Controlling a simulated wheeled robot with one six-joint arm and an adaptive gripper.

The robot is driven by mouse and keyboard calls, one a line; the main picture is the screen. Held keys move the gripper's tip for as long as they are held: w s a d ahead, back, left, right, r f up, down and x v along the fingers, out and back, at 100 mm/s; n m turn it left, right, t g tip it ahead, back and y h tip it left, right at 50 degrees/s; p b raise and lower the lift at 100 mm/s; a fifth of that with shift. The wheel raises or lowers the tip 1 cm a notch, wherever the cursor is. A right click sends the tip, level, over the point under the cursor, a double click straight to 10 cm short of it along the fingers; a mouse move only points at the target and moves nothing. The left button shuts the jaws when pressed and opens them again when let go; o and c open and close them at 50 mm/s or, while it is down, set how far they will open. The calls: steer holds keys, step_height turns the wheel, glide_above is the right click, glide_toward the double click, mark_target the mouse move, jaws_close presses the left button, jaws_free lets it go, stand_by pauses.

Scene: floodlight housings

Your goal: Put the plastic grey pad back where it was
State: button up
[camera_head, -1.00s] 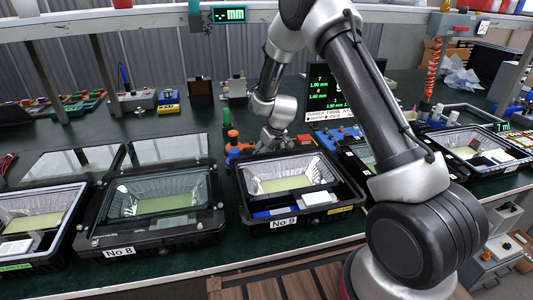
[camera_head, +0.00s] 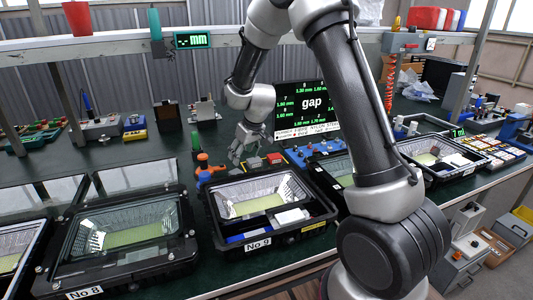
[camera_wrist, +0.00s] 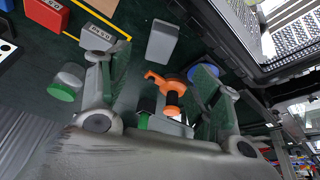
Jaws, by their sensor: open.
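My gripper (camera_head: 238,153) hangs above the bench behind the No 9 housing, fingers spread and empty. In the wrist view my gripper (camera_wrist: 160,78) shows both fingers apart. A plain grey block (camera_wrist: 162,41) lies on the dark green bench beyond the gap between the fingers. A second grey block with a printed label (camera_wrist: 97,38) lies by a yellow outline near the left finger, next to a red labelled block (camera_wrist: 46,13). I cannot tell for sure which grey block is the pad. The red block (camera_head: 273,158) also shows in the head view.
The No 9 housing (camera_head: 318,227) stands in front of the gripper; the No 8 housing (camera_head: 62,272) is left of it. An orange tool (camera_wrist: 166,82) stands close by the fingers. A screen (camera_head: 311,105) reading "gap" stands behind.

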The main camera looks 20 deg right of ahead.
steer(key=s+d+r+m, duration=0.1)
steer(key=s+d+r, duration=0.2)
steer(key=s+r, duration=0.45)
steer(key=s+d+r+m, duration=0.1)
steer(key=s+d+r, duration=0.2)
steer(key=s+r, duration=0.4)
steer(key=s+d+r+m, duration=0.1)
steer(key=s+d+r, duration=0.1)
steer(key=s, duration=0.5)
steer(key=s+d+r+h, duration=0.1)
steer(key=s+d+r, duration=0.1)
steer(key=s, duration=0.6)
steer(key=s+d+r+m, duration=0.1)
steer(key=s+d+r, duration=0.1)
steer(key=s, duration=0.6)
steer(key=shift+s+d+r+m+h, duration=0.15)
steer(key=shift+d+r+m+h, duration=0.2)
steer(key=shift+d, duration=0.2)
